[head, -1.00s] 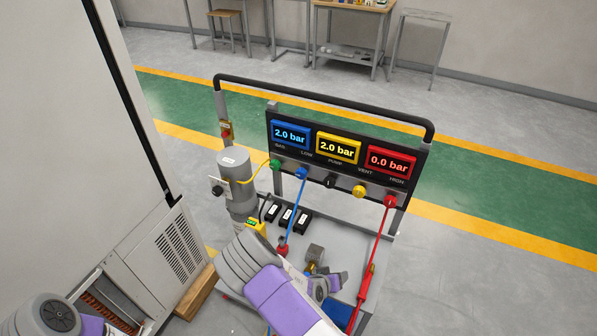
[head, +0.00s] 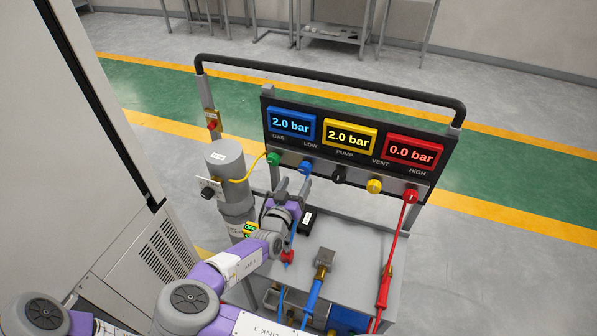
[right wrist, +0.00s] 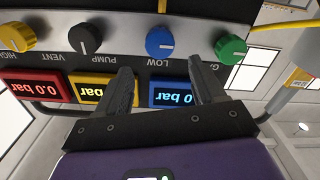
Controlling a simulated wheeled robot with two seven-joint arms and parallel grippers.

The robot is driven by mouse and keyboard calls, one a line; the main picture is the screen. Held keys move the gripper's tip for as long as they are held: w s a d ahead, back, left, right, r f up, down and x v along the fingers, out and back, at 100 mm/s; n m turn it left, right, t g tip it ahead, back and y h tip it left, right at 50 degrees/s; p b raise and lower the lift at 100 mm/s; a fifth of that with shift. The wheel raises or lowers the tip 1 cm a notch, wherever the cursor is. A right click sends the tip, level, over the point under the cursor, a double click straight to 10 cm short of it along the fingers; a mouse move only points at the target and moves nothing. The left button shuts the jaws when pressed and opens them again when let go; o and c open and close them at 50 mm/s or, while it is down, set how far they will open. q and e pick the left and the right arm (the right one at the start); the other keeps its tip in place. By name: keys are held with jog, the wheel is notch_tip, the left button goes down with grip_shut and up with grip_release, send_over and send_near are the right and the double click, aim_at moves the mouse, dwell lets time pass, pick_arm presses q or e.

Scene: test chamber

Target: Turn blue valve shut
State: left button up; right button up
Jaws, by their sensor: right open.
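The blue valve knob (head: 305,168) sits on the panel strip under the label LOW, between the green knob (head: 273,159) and the black knob (head: 339,175). My right gripper (head: 294,184) is open and empty just below it. In the right wrist view, which is upside down, the blue knob (right wrist: 160,43) lies ahead of the gap between the fingertips of the right gripper (right wrist: 161,66), apart from them. A pale pointer line marks its face. The blue display (head: 291,124) reads 2.0 bar. My left gripper is out of view.
The yellow display (head: 349,138) reads 2.0 bar and the red display (head: 413,153) 0.0 bar. A yellow knob (head: 374,186) and red knob (head: 411,196), with a red hose (head: 388,262), are to the right. A grey cylinder (head: 229,180) stands left. A black rail (head: 330,83) spans above.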

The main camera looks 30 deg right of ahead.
aim_at(304, 170)
jog(key=x, duration=0.7)
jog(key=shift+w+d+f+b, duration=0.2)
jog(key=shift+w+f+b, duration=0.05)
jog(key=shift+b, duration=0.15)
jog(key=c, duration=1)
